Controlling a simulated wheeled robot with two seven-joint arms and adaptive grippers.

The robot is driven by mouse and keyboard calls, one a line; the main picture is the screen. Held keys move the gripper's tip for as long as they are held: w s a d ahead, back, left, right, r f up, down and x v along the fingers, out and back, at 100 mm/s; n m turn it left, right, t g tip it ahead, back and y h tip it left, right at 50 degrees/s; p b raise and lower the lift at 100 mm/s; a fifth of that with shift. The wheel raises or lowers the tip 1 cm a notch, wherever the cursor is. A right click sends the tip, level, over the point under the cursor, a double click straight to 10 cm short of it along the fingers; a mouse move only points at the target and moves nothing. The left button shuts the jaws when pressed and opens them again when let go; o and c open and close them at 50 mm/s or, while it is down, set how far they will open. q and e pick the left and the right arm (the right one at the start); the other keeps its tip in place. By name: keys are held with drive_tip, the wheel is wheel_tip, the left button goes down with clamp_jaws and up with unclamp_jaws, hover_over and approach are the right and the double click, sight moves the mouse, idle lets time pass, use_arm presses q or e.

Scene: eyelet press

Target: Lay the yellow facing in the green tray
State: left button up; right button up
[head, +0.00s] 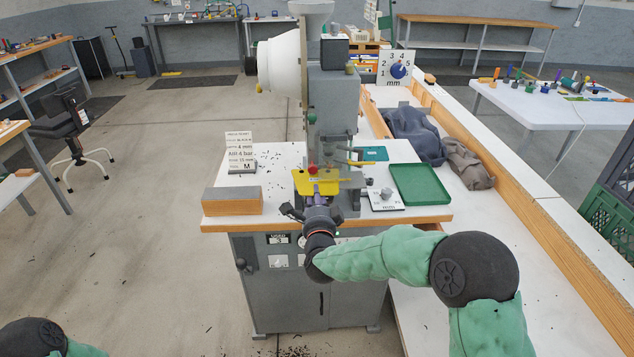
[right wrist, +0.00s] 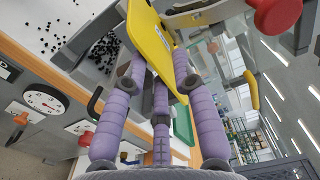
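The yellow facing (head: 318,185) is a flat plate at the front of the grey press, just below a red knob. In the right wrist view the yellow facing (right wrist: 152,42) runs between the purple fingers, its near corner reaching in among them. My right gripper (head: 320,203) is at the facing's front edge; in its wrist view the right gripper (right wrist: 160,70) appears closed on the plate, though the contact is partly hidden. The green tray (head: 420,185) lies on the bench right of the press and looks empty. My left gripper is out of view.
The press (head: 333,105) rises just behind the facing. A small plate with a grey knob (head: 386,193) sits between press and tray. A wood-and-grey block (head: 232,202) and a sign (head: 240,153) stand at left. Dark cloth (head: 414,134) lies beyond the tray.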

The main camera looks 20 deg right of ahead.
drive_tip(key=shift+c, duration=0.2)
clamp_jaws()
drive_tip(key=shift+r+b, duration=0.15)
drive_tip(key=shift+b, duration=0.15)
drive_tip(key=v, duration=1.4)
drive_tip(key=shift+b, duration=0.3)
idle(0.9)
idle(0.3)
